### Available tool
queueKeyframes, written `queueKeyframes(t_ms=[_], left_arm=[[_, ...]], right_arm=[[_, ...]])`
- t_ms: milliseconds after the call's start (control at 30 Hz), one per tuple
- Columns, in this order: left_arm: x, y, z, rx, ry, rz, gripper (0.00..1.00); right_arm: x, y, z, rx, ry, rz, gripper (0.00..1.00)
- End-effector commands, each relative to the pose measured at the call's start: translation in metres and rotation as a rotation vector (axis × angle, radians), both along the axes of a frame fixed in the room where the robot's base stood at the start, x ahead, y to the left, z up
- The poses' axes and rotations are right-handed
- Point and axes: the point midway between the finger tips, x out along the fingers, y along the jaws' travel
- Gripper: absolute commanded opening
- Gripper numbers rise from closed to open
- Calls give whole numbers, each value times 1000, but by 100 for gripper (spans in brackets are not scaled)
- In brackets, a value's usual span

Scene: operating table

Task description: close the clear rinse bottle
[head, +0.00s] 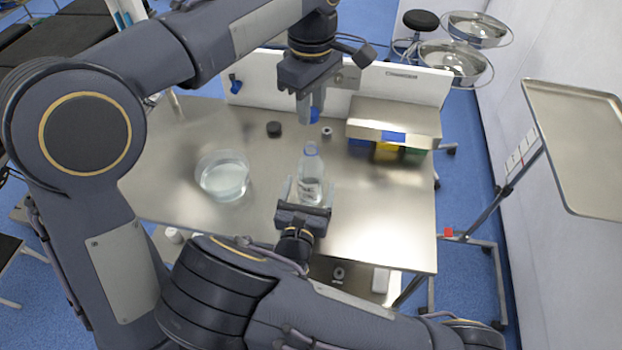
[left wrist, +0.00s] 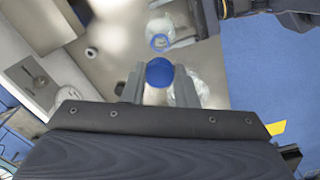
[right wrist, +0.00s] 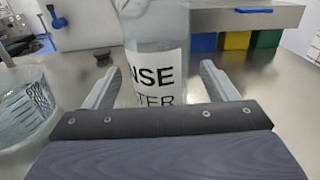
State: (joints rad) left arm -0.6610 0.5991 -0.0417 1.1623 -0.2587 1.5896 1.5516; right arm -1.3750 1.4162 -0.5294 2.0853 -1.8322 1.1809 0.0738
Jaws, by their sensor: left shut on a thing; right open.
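The clear rinse bottle (head: 311,180) stands upright on the steel table, with a blue ring at its open neck. In the right wrist view its label (right wrist: 155,80) reads "NSE" and "TER". My left gripper (head: 312,108) is shut on a blue cap (head: 314,115) and holds it above and behind the bottle. In the left wrist view the cap (left wrist: 159,73) sits between the fingertips, with the bottle's neck (left wrist: 160,42) apart from it. My right gripper (head: 308,190) is open, with its fingers on either side of the bottle; I cannot tell whether they touch it.
A glass bowl of clear liquid (head: 223,176) stands left of the bottle. A black cap (head: 274,129) and a small ring-like piece (head: 327,132) lie behind it. A steel shelf (head: 394,118) with blue, yellow and green bins stands at the back right. The table's right front is clear.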

Motion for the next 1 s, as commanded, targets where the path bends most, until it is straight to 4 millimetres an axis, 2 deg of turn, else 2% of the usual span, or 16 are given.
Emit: queueKeyframes(t_ms=[200, 500, 567, 1000], left_arm=[[0, 0, 0, 0, 0, 0, 5], [0, 0, 0, 0, 0, 0, 5], [0, 0, 0, 0, 0, 0, 5], [0, 0, 0, 0, 0, 0, 5]], right_arm=[[16, -4, 0, 0, 0, -1, 80], [17, -3, 0, 0, 0, 0, 80], [17, -3, 0, 0, 0, 0, 73], [17, -3, 0, 0, 0, 0, 16]])
